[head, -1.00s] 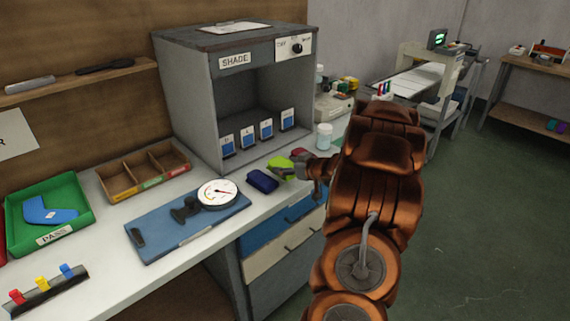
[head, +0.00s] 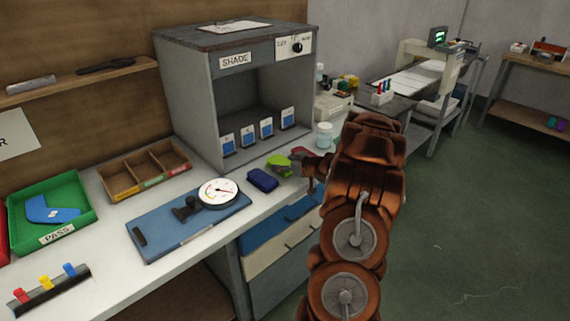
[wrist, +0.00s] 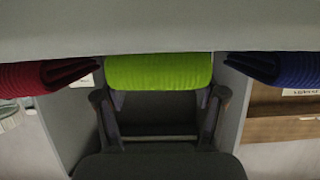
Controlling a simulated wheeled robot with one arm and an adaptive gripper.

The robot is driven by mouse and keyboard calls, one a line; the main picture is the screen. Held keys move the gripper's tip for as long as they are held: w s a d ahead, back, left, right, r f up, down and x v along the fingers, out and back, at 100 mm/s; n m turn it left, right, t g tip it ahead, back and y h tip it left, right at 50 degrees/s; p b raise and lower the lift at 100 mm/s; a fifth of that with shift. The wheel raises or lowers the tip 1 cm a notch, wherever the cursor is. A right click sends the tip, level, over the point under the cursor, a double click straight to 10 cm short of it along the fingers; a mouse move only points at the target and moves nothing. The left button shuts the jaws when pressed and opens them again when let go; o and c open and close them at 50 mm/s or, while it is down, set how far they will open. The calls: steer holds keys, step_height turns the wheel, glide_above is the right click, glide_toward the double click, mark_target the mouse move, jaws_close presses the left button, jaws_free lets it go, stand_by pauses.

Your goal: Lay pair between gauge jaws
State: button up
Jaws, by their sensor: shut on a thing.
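The lime-green folded sock pair (head: 278,169) is at the front edge of the white bench, between a navy pair (head: 262,180) and a red pair (head: 300,152). My gripper (head: 293,168) is at the green pair. In the wrist view, my gripper (wrist: 160,105) has one finger on each side of the green roll (wrist: 158,71) and is shut on it. The roll appears at bench level; I cannot tell whether it is lifted. The thickness gauge, with a round white dial (head: 218,191) and dark jaws (head: 185,210), lies on a blue board (head: 165,237) to the left.
The grey SHADE cabinet (head: 185,100) stands behind the pairs. A wooden divided tray (head: 122,190) and a green PASS tray (head: 85,222) holding a blue piece are at left. A clip rack (head: 50,290) lies front left. A white-lidded jar (head: 324,135) stands at right.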

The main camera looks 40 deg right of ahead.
steer(key=shift+f, duration=0.15)
steer(key=o, duration=1.1)
steer(key=shift+o, duration=0.2)
steer(key=shift+r, duration=0.2)
steer(key=b+v, duration=0.1)
steer(key=v, duration=1.1)
